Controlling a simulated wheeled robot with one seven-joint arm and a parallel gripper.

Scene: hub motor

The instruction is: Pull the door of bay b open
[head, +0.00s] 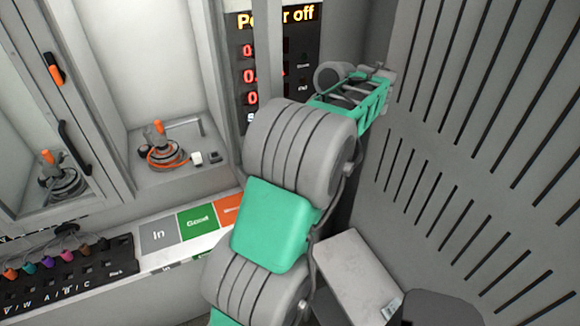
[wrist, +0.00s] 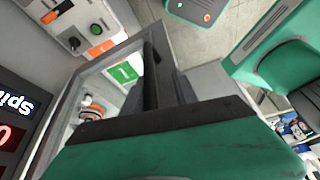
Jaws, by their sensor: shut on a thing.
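My gripper (head: 382,72) is at the far end of my arm, right of the display, close to the slotted grey wall in the head view. In the wrist view it is shut on a dark upright bar, the door handle (wrist: 150,78). The handle is on a grey-framed door (wrist: 110,62). A green label and an orange-and-grey device show inside that frame. No bay letter is readable.
A bay (head: 165,75) with an orange-topped device (head: 160,148) stands left of the display (head: 275,60), which reads "Power off". Further left is a bay door with a black handle (head: 75,146). A slotted grey wall (head: 480,120) closes the right side.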

